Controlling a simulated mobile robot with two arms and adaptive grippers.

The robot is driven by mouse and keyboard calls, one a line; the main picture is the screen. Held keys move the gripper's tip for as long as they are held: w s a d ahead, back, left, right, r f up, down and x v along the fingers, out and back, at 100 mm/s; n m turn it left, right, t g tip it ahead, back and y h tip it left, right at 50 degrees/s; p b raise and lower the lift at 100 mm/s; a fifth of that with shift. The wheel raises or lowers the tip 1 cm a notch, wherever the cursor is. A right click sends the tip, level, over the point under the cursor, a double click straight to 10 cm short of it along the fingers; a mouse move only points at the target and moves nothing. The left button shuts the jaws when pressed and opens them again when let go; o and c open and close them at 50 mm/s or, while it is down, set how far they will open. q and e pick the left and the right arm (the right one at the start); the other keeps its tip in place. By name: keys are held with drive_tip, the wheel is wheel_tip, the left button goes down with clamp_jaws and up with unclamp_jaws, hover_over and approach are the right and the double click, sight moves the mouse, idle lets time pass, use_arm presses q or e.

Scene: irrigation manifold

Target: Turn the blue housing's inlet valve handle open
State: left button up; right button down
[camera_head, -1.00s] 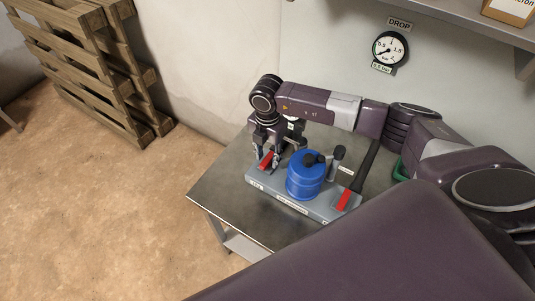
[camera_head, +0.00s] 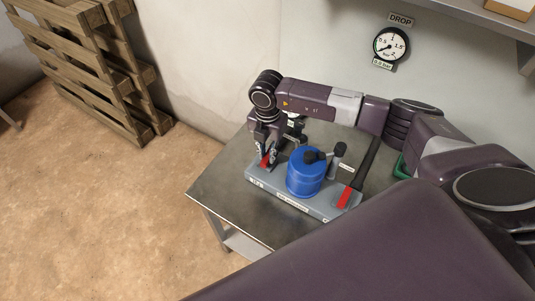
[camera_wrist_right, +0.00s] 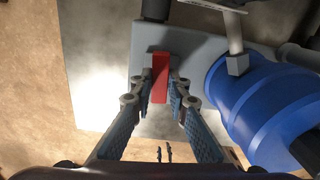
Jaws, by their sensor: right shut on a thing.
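The blue housing (camera_head: 306,174) stands upright on a grey base plate (camera_head: 318,208) on the metal table; it also shows at the right of the right wrist view (camera_wrist_right: 265,110). A red valve handle (camera_head: 265,161) is at the left end of the plate, and it shows between my fingers in the right wrist view (camera_wrist_right: 160,78). My right gripper (camera_head: 269,158) is shut on this red handle, with a fingertip on each side. A second red handle (camera_head: 345,197) is at the plate's right end. My left gripper is not in view.
A pressure gauge (camera_head: 391,45) labelled DROP hangs on the wall. A dark pipe (camera_head: 367,163) runs behind the right red handle. The bare table top (camera_head: 226,191) is clear at the left. A wooden pallet (camera_head: 95,60) leans on the wall.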

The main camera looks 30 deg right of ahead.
sight(268, 156)
drive_tip(key=n+b, duration=0.3)
drive_tip(key=n, duration=0.1)
drive_tip(key=shift+f+b, duration=0.15)
drive_tip(key=shift+b, duration=0.15)
drive_tip(key=n+b, duration=0.4)
drive_tip(key=shift+n, duration=0.4)
drive_tip(key=n+b, duration=0.4)
drive_tip(key=shift+r+n+b, duration=0.2)
drive_tip(key=shift+n+b, duration=1.15)
drive_tip(key=shift+n, duration=0.55)
drive_tip(key=c, duration=1.8)
unclamp_jaws()
drive_tip(key=shift+c, duration=0.2)
wheel_tip(268, 156, up, 12)
